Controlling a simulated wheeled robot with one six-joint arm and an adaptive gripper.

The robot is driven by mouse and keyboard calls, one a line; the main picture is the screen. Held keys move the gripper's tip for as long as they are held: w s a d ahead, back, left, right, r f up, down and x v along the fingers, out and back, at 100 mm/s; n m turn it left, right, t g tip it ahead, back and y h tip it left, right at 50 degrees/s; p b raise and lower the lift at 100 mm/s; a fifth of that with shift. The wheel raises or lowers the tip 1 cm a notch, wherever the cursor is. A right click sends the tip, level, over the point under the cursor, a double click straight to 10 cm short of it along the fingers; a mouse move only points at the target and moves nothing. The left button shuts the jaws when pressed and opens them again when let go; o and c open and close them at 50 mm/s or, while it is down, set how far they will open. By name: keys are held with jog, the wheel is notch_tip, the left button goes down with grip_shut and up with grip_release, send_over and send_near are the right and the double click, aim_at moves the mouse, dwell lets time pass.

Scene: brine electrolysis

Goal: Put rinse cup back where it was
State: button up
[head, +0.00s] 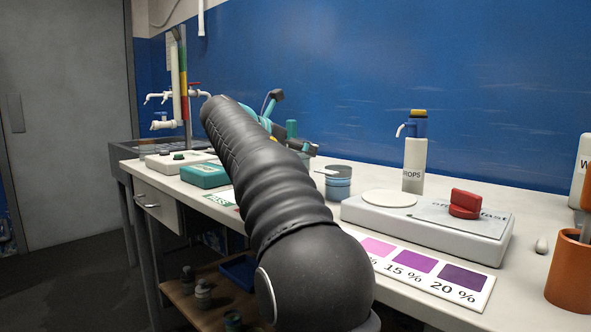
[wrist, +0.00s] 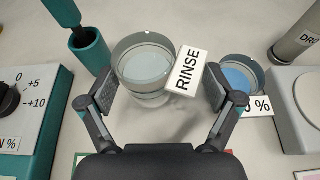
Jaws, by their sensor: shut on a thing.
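The rinse cup (wrist: 146,68) is a clear round cup with pale liquid and a white RINSE label (wrist: 187,69). In the wrist view it sits between the two fingers of my gripper (wrist: 160,88), which is shut on it. The cup looks upright. I cannot tell whether its base touches the table.
A cup of blue liquid (wrist: 240,73) stands close on the right; it also shows in the head view (head: 338,183). A teal holder (wrist: 88,50) is close on the left.

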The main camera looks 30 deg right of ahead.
jog(key=shift+w+a+f, duration=0.2)
jog(key=shift+w+f, duration=0.05)
jog(key=shift+f, duration=0.1)
jog(key=shift+f+b, duration=1)
jog(key=shift+f, duration=0.75)
jog(key=shift+f, duration=0.15)
jog(key=o, duration=1.1)
jog(key=shift+o, duration=0.2)
jog(key=shift+s+a+r, duration=0.1)
jog(key=shift+a+r, duration=0.15)
jog(key=shift+r, duration=0.05)
jog(key=p+v, duration=0.2)
jog(key=v, duration=0.9)
